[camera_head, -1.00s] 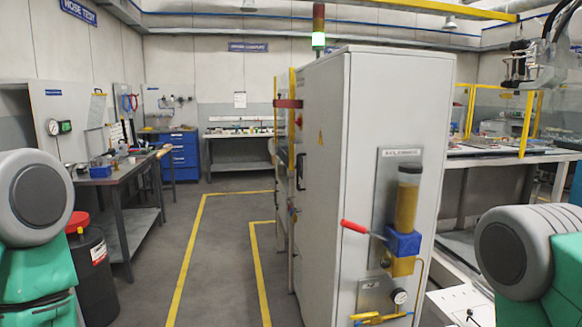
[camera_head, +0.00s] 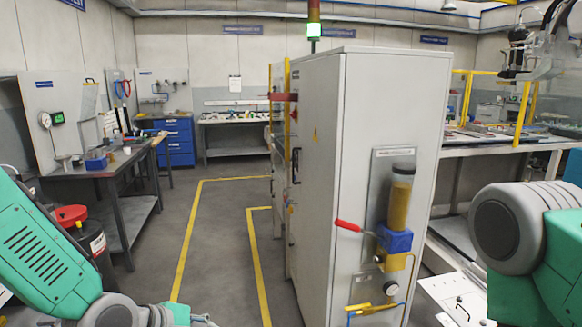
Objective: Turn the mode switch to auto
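No part that I can make out as the mode switch shows. A tall grey cabinet (camera_head: 325,160) stands in the middle. My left arm crosses the lower left corner, and my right arm is at the lower right. Neither gripper's fingers show.
A workbench (camera_head: 110,168) with small items stands at the left, beside a dark drum with a red lid (camera_head: 70,214). A blue drawer unit (camera_head: 178,143) is behind. The floor aisle between yellow lines (camera_head: 190,240) is clear.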

